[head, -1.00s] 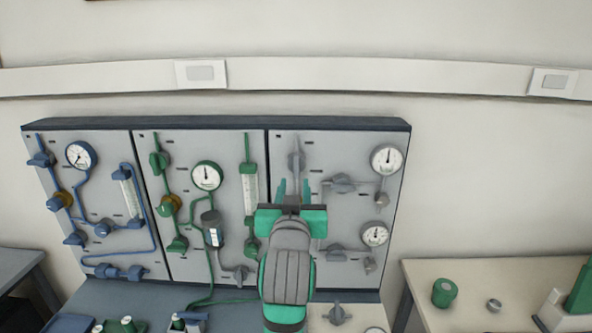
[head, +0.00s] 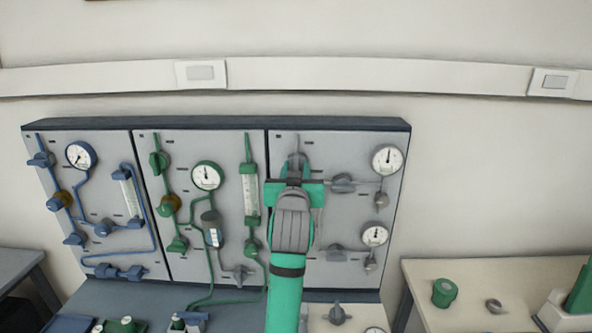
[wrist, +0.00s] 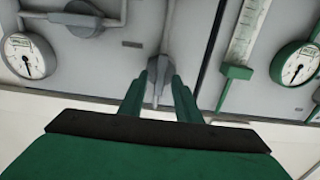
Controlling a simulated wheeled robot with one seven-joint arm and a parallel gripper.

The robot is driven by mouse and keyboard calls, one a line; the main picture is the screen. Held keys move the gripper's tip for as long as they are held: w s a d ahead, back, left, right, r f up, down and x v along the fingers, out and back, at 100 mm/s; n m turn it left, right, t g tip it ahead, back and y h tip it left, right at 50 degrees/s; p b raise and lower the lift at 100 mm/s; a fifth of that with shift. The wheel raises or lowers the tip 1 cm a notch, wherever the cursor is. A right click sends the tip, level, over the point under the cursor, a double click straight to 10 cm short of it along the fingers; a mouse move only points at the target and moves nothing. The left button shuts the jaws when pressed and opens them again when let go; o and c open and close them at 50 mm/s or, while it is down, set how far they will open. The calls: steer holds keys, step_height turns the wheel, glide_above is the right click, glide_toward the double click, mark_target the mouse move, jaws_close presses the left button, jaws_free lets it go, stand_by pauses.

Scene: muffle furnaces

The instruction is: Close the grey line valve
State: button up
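The right panel (head: 345,218) carries grey pipework with several grey valves. The top grey valve (head: 296,160) sits at its upper left, partly hidden by my gripper in the head view. In the wrist view this grey valve (wrist: 158,72) shows between the fingers, its handle in line with its pipe. My gripper (head: 297,170) is in front of it. In the wrist view my gripper (wrist: 160,75) is open, with one green finger on each side of the handle. I cannot tell whether the fingers touch it.
Other grey valves (head: 342,183) and round gauges (head: 387,159) are to the right on the same panel. A green-piped panel (head: 185,215) and a blue-piped panel (head: 95,170) stand to the left. A bench (head: 470,275) with small items is at right.

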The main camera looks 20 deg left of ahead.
jaws_close()
steer(key=shift+n, duration=1.4)
steer(key=n, duration=0.3)
steer(key=shift+f+n, duration=0.1)
steer(key=shift+n, duration=0.3)
steer(key=n, duration=0.5)
steer(key=shift+a+f, duration=0.1)
steer(key=shift+a, duration=0.05)
steer(key=n, duration=0.6)
steer(key=shift+s+a+f, duration=0.1)
steer(key=shift+a+f, duration=0.05)
steer(key=shift+f, duration=0.05)
steer(key=shift+n, duration=0.3)
